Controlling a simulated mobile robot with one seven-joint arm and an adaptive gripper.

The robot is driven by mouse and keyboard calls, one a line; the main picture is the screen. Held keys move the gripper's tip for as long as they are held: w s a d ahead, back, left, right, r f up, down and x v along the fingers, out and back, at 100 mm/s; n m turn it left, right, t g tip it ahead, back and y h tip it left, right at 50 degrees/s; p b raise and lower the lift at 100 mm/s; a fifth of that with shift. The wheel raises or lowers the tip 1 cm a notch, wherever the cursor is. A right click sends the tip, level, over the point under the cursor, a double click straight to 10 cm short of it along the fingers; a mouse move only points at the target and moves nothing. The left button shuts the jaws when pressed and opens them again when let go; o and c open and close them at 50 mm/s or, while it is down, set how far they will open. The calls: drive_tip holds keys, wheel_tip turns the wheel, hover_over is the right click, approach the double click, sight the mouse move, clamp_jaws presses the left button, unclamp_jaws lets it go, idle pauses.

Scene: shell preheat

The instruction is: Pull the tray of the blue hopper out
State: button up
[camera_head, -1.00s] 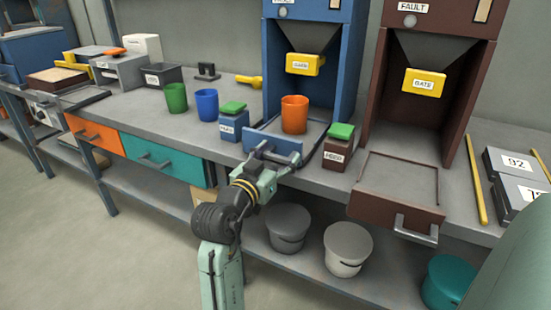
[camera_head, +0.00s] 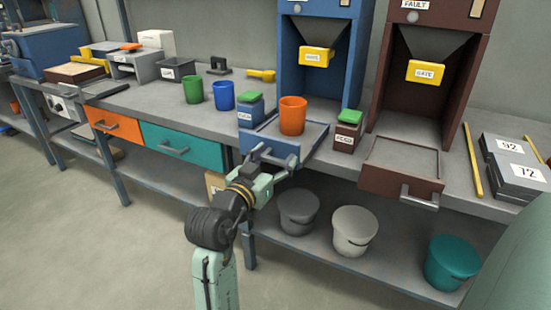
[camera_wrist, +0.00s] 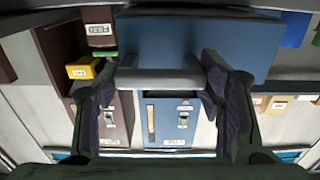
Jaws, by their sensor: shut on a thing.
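The blue hopper (camera_head: 289,55) stands on the bench with a yellow gate (camera_head: 316,57) above its bay. Its blue tray (camera_head: 281,148) sticks out of the bay past the bench's front edge. An orange cup (camera_head: 292,116) stands upright on the tray. My gripper (camera_head: 268,160) is at the tray's front, shut on the tray handle. In the wrist view the handle (camera_wrist: 160,77) lies crosswise between the two fingers, with the tray's blue front (camera_wrist: 195,45) beyond it. The inner end of the tray is partly hidden by the cup.
A blue canister (camera_head: 251,112) with a green lid stands left of the tray, a brown one (camera_head: 346,133) right of it. A brown hopper (camera_head: 453,90) with its tray (camera_head: 400,176) out is to the right. Buckets, including a grey one (camera_head: 298,215), stand on the shelf below.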

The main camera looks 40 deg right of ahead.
drive_tip(key=shift+s+a+f, duration=0.1)
drive_tip(key=shift+f, duration=0.05)
drive_tip(key=o, duration=1.7)
drive_tip(key=shift+a, duration=0.1)
drive_tip(key=v, duration=0.7)
drive_tip(key=shift+a, duration=0.25)
